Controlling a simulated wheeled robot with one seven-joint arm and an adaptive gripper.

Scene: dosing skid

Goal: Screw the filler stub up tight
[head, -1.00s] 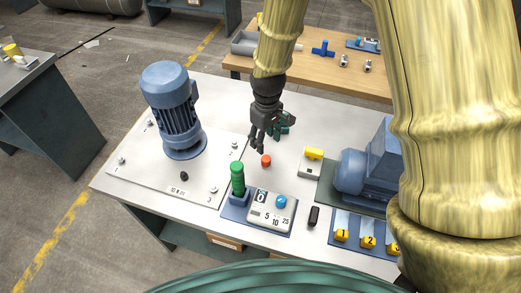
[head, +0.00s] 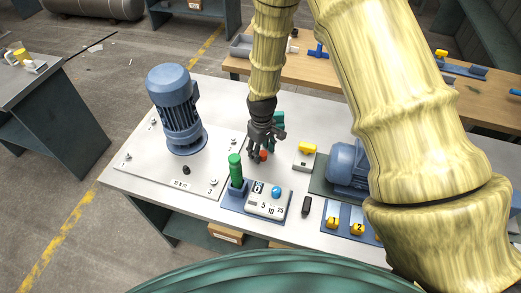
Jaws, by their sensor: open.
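I cannot tell for certain which part is the filler stub. A small red round piece (head: 264,155) stands on the pale bench top, partly covered by the fingers. My gripper (head: 256,157) is open and points down right at this red piece. I cannot tell whether the fingers touch it. A dark green part (head: 279,119) stands just behind my gripper, partly hidden by it. A green upright cylinder (head: 235,168) stands in a blue holder to the front left, beside a grey dial box (head: 267,204) with a blue knob.
A blue motor (head: 175,108) stands on a plate at the left, with a small black knob (head: 186,170). A grey block with a yellow top (head: 306,148), a black piece (head: 307,205) and a blue machine (head: 347,168) are to the right. Numbered yellow tags (head: 333,221) lie in front.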

